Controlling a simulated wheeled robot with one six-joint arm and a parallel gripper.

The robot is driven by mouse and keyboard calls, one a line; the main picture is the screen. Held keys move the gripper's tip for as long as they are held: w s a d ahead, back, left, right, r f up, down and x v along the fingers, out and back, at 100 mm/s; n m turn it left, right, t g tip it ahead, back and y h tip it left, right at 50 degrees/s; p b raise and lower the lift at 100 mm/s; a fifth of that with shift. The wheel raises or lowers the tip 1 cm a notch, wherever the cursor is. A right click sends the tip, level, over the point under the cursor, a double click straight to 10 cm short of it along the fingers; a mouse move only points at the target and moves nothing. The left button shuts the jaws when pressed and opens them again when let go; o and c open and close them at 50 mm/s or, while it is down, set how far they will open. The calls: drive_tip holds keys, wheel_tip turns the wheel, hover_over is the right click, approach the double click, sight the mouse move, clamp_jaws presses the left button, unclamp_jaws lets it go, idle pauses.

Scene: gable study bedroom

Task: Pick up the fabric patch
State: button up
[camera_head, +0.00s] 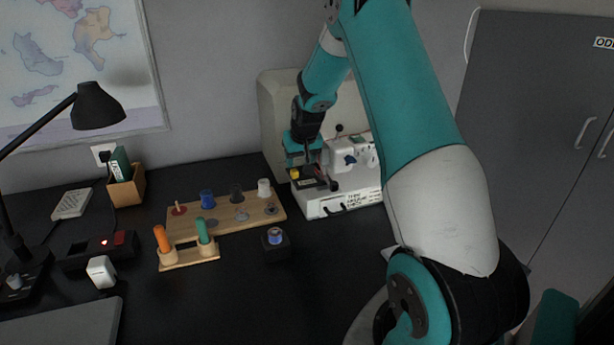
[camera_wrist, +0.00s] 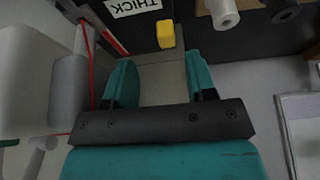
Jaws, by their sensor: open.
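My gripper (camera_head: 303,158) is over the near left end of the white sewing machine (camera_head: 345,200) on the desk. In the wrist view my gripper (camera_wrist: 160,72) has its two teal fingers wide apart, with nothing held between them. A pale grey-beige flat area (camera_wrist: 160,85) shows between the fingers. I cannot tell whether it is the fabric patch or part of the machine. A small yellow piece (camera_wrist: 166,35) lies just beyond the fingertips; it also shows below my gripper in the head view (camera_head: 295,174). No fabric patch can be made out for certain.
The machine's white body and a red thread (camera_wrist: 88,65) are close beside the left finger in the wrist view. A "THICK" label (camera_wrist: 133,7) is beyond. A wooden spool board (camera_head: 230,217), a two-peg holder (camera_head: 190,257) and a dark spool block (camera_head: 275,243) stand left.

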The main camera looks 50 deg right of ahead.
sight(294, 170)
drive_tip(key=x, duration=0.4)
drive_tip(key=shift+w+a, duration=0.15)
drive_tip(key=shift+a, duration=0.2)
drive_tip(key=shift+w+d+f, duration=0.15)
drive_tip(key=shift+w+f, duration=0.1)
drive_tip(key=shift+f, duration=0.2)
drive_tip(key=c, duration=0.9)
clamp_jaws()
drive_tip(key=shift+r+p, duration=0.1)
drive_tip(key=shift+p, duration=0.25)
